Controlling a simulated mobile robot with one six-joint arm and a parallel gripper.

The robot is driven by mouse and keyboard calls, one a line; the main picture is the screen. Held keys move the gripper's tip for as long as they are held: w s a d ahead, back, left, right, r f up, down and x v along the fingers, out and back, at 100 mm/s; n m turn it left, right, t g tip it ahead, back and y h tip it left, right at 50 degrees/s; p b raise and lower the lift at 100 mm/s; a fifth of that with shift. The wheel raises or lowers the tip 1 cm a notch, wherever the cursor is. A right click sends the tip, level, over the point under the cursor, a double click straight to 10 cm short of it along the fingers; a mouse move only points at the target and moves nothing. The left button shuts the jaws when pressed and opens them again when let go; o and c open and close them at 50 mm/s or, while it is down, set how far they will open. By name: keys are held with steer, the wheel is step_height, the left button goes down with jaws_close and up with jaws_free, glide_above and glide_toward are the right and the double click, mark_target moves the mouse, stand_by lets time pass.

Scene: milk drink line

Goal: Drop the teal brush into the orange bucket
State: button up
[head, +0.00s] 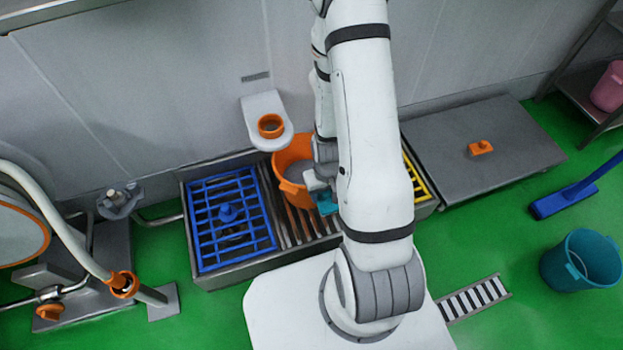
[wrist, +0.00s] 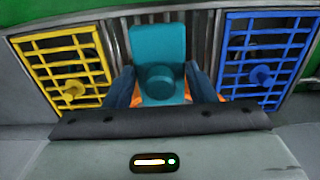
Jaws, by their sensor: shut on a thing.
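The teal brush (wrist: 160,50) is held between the two fingers of my gripper (wrist: 162,90) in the wrist view. In the head view a bit of the teal brush (head: 326,203) shows at the front right of the orange bucket (head: 293,187). The orange bucket stands on the slatted metal part between the blue and yellow grids. My arm hides the bucket's right side. In the wrist view only small orange patches of the bucket show beside the fingers. I cannot tell whether the brush is over the bucket's opening or beside its rim.
A blue grid (head: 230,262) lies left of the bucket and a yellow grid (head: 417,186) right of it. A wall bracket with an orange ring (head: 271,125) juts out behind the bucket. A grey slab (head: 500,170) bears an orange block (head: 481,147). A teal bucket (head: 582,262) stands far right.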

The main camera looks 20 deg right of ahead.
steer(key=w+b, duration=0.2)
steer(key=w, duration=1.1)
step_height(320, 180, down, 12)
steer(key=b, duration=0.4)
steer(key=shift+w, duration=0.45)
steer(key=shift+f+b, duration=0.6)
steer(key=o, duration=1.1)
steer(key=shift+o, duration=0.2)
steer(key=shift+r, duration=0.1)
